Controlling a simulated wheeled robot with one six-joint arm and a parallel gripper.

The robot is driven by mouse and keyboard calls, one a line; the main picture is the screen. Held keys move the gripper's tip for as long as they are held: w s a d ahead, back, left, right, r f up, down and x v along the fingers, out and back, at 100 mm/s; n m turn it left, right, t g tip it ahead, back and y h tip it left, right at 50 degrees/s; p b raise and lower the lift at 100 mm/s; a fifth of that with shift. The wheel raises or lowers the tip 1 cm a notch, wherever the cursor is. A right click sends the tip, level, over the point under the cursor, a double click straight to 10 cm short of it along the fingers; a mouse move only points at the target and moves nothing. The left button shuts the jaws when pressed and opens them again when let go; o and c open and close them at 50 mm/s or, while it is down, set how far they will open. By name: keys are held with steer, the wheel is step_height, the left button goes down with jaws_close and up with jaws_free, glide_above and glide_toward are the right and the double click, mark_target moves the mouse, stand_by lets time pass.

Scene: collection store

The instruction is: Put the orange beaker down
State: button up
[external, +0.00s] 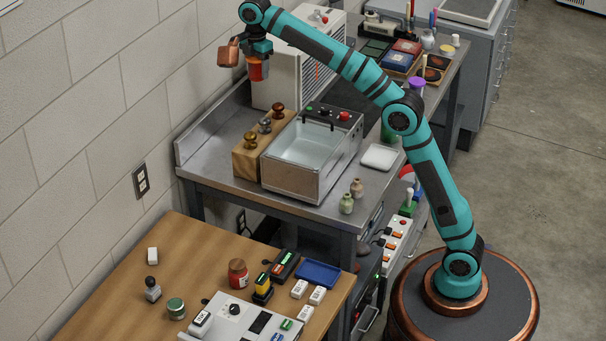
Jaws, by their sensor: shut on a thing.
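The orange beaker (258,70) is in the upper left of the external view, high above the metal bench (222,150). My gripper (258,58) points down and is shut on the beaker near its top. The beaker looks roughly upright and hangs in the air, in front of a pale louvred cabinet (285,72). The fingers partly hide the beaker's upper part.
A water bath (318,150) and a wooden block with knobs (250,160) stand on the bench. A white tray (380,157) and two small bottles (347,203) are to their right. Bare metal shows left of the block. A wooden table (190,250) with several items is in front.

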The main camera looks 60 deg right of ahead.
steer(key=a+f+n, duration=0.1)
steer(key=a+f, duration=0.8)
steer(key=a, duration=0.3)
steer(key=a+f+n, duration=0.1)
steer(key=a+f, duration=0.8)
steer(key=a, duration=0.3)
steer(key=shift+n, duration=0.8)
steer(key=s+a+f, duration=0.1)
steer(key=a+f, duration=0.4)
steer(key=f, duration=0.1)
steer(key=s+a+f, duration=0.2)
steer(key=a+f, duration=0.3)
steer(key=f, duration=0.2)
steer(key=s+a+f, duration=0.2)
steer(key=a+f, duration=0.4)
steer(key=shift+f, duration=2.8)
steer(key=shift+f, duration=0.1)
steer(key=o, duration=1)
